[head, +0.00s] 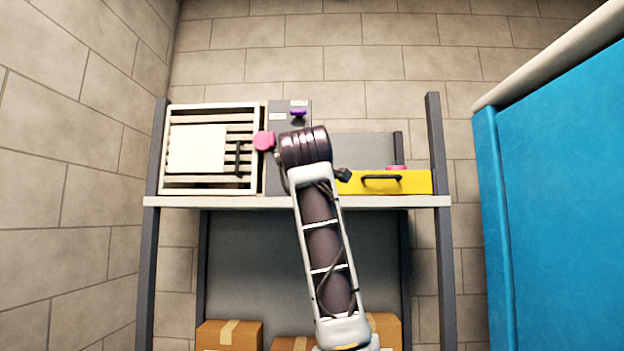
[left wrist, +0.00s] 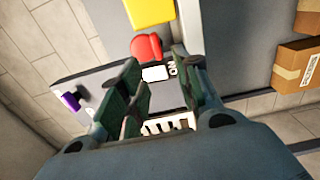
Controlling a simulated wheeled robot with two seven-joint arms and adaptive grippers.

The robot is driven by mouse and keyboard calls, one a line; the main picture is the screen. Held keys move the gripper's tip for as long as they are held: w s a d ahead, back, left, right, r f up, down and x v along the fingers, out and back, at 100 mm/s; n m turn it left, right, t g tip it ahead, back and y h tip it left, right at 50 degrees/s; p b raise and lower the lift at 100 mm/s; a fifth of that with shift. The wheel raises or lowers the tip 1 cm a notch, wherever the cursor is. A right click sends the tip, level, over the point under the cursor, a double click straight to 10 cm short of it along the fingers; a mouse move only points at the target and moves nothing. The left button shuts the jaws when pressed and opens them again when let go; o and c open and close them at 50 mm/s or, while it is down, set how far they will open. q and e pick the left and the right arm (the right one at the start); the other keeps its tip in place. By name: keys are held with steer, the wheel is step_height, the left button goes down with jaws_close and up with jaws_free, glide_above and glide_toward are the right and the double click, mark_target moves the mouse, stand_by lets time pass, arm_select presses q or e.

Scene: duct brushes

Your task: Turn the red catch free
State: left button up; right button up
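A red rounded catch (left wrist: 147,47) shows in the left wrist view, just beyond the fingertips and close to a white label (left wrist: 155,74) on the grey panel (left wrist: 85,82). My left gripper (left wrist: 157,62) is open, its dark green fingers apart, with nothing held between them. I cannot tell whether a fingertip touches the catch. A pink knob (head: 264,140) shows left of the arm. My right gripper is not in view.
A purple knob (head: 298,113) sits high on the grey panel. A cream slatted frame (head: 166,150) stands left on the shelf (head: 235,202); a yellow box (head: 415,183) with a black handle stands right. Cardboard boxes (head: 230,336) lie below. A blue panel (head: 560,200) fills the right side.

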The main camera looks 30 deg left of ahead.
arm_select(q)
steer(key=v, duration=0.5)
steer(key=shift+s, duration=0.25)
steer(key=shift+f, duration=0.1)
stand_by(0.3)
